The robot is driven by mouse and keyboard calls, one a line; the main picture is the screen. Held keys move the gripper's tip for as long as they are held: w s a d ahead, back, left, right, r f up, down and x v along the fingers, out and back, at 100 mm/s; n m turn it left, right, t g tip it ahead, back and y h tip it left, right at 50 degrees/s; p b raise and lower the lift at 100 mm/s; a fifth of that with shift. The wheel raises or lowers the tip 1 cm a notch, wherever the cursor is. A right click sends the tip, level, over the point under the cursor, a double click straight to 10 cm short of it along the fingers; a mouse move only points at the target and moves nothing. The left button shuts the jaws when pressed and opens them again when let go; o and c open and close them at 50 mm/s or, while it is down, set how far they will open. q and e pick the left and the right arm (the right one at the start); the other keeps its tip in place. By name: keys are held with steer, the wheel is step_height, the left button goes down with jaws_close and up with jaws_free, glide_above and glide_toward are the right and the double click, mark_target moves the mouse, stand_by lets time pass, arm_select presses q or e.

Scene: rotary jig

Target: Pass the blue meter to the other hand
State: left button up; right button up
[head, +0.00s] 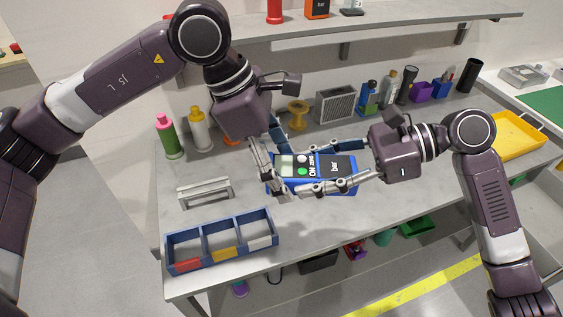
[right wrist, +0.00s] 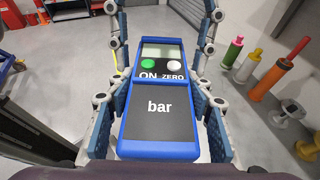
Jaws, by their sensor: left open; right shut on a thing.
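The blue meter (head: 338,170) has a dark front marked "bar", a small screen and a green and a white button. It is held in the air above the grey bench. My right gripper (head: 318,170) is shut on it, with fingers along both sides; the right wrist view shows the meter (right wrist: 160,115) between the blue pads. My left gripper (head: 283,165) is open at the meter's screen end, with its fingers spread around that end. I cannot tell whether they touch the meter.
A blue divided tray (head: 222,254) stands at the bench's front left, with a grey handle-like rack (head: 205,191) behind it. Bottles (head: 200,130), a yellow spool (head: 297,114) and a grey vented box (head: 336,105) line the back. A shelf runs above. Bare bench lies below the meter.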

arm_select(q)
steer(key=c, duration=1.2)
steer(key=shift+c, duration=0.9)
arm_select(e)
steer(key=o, duration=1.4)
